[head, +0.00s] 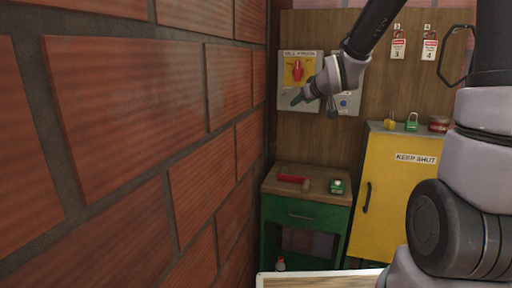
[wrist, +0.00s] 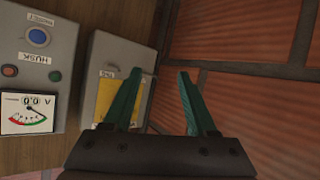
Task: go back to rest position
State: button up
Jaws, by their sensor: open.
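My gripper (head: 314,97) is raised in front of the wooden back panel, just below and right of the red rotary switch (head: 297,70) on its yellow plate. In the wrist view my gripper (wrist: 155,75) shows two green fingers spread apart with nothing between them. The switch box (wrist: 120,75) lies behind the left finger, which covers part of it. I cannot tell whether the finger touches the box. A second grey box (wrist: 40,50) with a blue button, small buttons and a dial meter sits left of it in the wrist view.
A brick wall (head: 130,130) runs close along the left. Below the panel stand a green cabinet (head: 305,222) with a wooden top, bearing a red object (head: 292,179) and a green padlock (head: 337,187), and a yellow cabinet (head: 390,200). Tags (head: 398,46) hang at upper right.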

jog(key=s+d+r+m+g, duration=0.1)
jog(key=s+d+r+m, duration=0.1)
jog(key=s, duration=0.7)
jog(key=s+d+r+m+g, duration=0.2)
jog(key=s+d+m, duration=0.1)
jog(key=s, duration=0.7)
jog(key=s+d+r+m+g+h, duration=0.1)
jog(key=s+d+r+m+g, duration=0.1)
jog(key=s, duration=0.7)
jog(key=d+m, duration=0.1)
jog(key=d, duration=0.1)
jog(key=shift+s+d+m, duration=0.3)
jog(key=shift+s, duration=0.05)
jog(key=shift+r, duration=0.1)
jog(key=shift+c, duration=0.3)
jog(key=shift+c, duration=0.3)
